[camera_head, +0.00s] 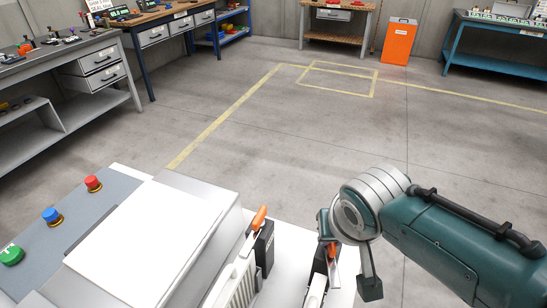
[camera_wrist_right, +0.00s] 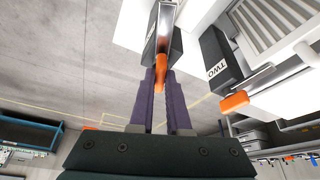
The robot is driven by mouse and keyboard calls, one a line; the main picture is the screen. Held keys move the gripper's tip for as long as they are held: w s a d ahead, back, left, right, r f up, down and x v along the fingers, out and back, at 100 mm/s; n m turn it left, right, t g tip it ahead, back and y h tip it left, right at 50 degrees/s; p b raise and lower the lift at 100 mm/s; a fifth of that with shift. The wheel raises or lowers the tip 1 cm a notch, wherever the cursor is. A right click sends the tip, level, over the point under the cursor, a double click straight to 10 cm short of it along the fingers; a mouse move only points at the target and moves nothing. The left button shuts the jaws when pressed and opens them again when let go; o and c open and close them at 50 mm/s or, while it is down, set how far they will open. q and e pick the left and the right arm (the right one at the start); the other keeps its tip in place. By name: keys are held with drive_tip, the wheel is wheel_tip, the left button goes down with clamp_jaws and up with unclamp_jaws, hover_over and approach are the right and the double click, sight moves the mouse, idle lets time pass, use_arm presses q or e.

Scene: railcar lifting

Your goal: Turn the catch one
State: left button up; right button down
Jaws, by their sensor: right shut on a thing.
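Catch one, a dark block with a metal lever and an orange tip (camera_wrist_right: 160,72), is in the upper middle of the right wrist view. Its orange part (camera_head: 333,252) also shows at the lower right of the head view. My right gripper (camera_wrist_right: 161,84) has its two purple fingers closed on the orange-tipped lever. In the head view my right gripper (camera_head: 327,238) is partly hidden by its own wrist. Catch two, a dark block marked TWO (camera_wrist_right: 217,62), stands beside it with its own orange handle (camera_head: 259,218) tilted up. My left gripper is out of view.
A grey housing with a white top (camera_head: 150,235) and a panel with green, blue and red buttons (camera_head: 52,216) stand at the lower left. Workbenches (camera_head: 85,55) line the walls. An orange bin (camera_head: 398,42) stands at the back. The floor between is clear.

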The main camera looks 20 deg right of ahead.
drive_tip(key=shift+a+f+m+h, duration=0.1)
drive_tip(key=shift+a+m+h, duration=0.15)
drive_tip(key=shift+m, duration=0.55)
drive_tip(key=shift+d+m+g+h+b, duration=0.15)
drive_tip(key=shift+m+g+h+b, duration=0.45)
drive_tip(key=shift+m, duration=0.8)
drive_tip(key=c, duration=0.9)
unclamp_jaws()
drive_tip(key=shift+w, duration=0.1)
